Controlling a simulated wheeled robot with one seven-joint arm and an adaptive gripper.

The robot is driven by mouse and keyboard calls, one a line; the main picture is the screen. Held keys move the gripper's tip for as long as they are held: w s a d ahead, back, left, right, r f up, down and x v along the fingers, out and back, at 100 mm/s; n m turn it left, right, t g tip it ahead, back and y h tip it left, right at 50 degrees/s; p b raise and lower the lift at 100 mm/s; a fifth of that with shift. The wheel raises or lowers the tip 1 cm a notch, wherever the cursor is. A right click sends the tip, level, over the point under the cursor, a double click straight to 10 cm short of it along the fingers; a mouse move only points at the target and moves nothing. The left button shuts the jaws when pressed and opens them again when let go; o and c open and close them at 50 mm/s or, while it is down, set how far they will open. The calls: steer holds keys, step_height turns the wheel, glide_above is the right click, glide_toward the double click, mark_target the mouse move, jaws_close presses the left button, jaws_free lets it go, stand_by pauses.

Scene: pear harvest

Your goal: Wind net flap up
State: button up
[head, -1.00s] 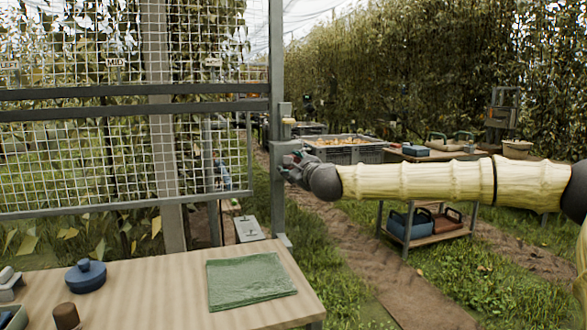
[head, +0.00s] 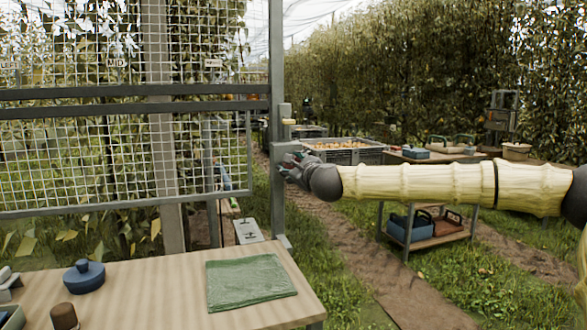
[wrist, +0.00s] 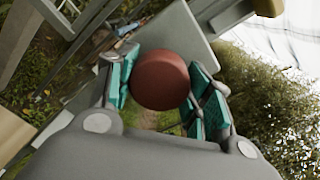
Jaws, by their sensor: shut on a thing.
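The net flap (head: 100,207) is a white wire-like mesh with a grey bottom bar, hanging on the left in the head view. It spans to near a grey post (head: 277,200). A winder box (head: 287,147) sits on that post. My gripper (head: 293,160) is at the winder, at the end of my outstretched arm. In the wrist view, a round red-brown crank knob (wrist: 160,80) lies between the green finger pads of my gripper (wrist: 160,95). The fingers are shut on it. The crank arm behind the knob is mostly hidden.
A wooden table (head: 160,285) with a green folded cloth (head: 250,281) and a blue lidded pot (head: 85,276) stands in front. A grey crate (head: 355,156) of fruit and a shelf bench (head: 440,238) stand behind my arm. A dirt path runs beneath it.

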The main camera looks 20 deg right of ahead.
steer(key=shift+f+m+b, duration=0.2)
steer(key=shift+m+b, duration=1)
steer(key=shift+b, duration=0.35)
steer(key=shift+f+m+b, duration=0.2)
steer(key=shift+m+b, duration=1)
steer(key=shift+b, duration=0.3)
steer(key=shift+r+m+y+b, duration=0.2)
steer(key=shift+m+y+b, duration=0.1)
steer(key=shift+m+b, duration=2.05)
stand_by(0.7)
steer(key=shift+n, duration=0.25)
steer(key=o, duration=1)
steer(key=shift+o, duration=0.2)
steer(key=shift+r, duration=0.1)
steer(key=s+d, duration=0.1)
steer(key=s, duration=1.1)
